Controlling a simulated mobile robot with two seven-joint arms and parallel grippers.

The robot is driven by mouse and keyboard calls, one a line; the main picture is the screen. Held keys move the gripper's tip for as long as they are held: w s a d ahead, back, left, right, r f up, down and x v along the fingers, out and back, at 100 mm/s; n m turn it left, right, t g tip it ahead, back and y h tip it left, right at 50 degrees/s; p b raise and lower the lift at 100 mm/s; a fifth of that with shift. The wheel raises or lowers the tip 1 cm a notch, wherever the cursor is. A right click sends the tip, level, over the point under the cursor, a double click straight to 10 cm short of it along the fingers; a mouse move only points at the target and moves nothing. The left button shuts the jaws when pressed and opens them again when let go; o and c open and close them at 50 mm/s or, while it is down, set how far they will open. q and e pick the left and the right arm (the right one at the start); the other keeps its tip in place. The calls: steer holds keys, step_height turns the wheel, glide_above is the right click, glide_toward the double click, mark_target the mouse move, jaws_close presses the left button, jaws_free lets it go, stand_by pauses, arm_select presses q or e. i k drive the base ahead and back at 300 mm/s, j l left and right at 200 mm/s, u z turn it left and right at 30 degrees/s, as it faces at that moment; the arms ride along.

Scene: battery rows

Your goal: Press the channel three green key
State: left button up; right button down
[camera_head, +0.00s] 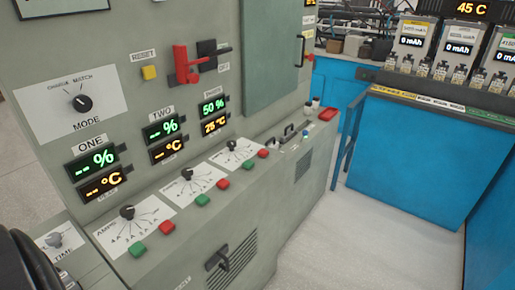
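The channel three green key (248,165) is a small square button on the sloping ledge of a grey-green charging cabinet. A red key (263,153) sits just beyond it. The channel three dial (232,146) is on a white label plate to its left. The channel three displays above read 50 % in green (213,106) and 25 °C in orange (214,124). Neither of my grippers shows in this view, and nothing touches or covers the green key.
Similar green keys for channel two (203,200) and channel one (137,250) lie nearer on the ledge. A red lever (186,65) stands out from the panel. A blue bench (415,150) stands right, with clear floor (360,240) before it. A black curved shape fills the lower left corner.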

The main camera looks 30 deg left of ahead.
mark_target(248, 164)
steer(key=i+u, duration=0.25)
steer(key=u, duration=0.15)
steer(key=i+u, duration=0.2)
steer(key=u, duration=0.15)
steer(key=i+l+u, duration=0.1)
steer(key=i+u, duration=0.15)
steer(key=u, duration=0.15)
steer(key=i+l+u, duration=0.15)
steer(key=u, duration=0.25)
steer(key=i+u, duration=0.2)
steer(key=u, duration=0.15)
steer(key=i+l+u, duration=0.15)
steer(key=u, duration=0.15)
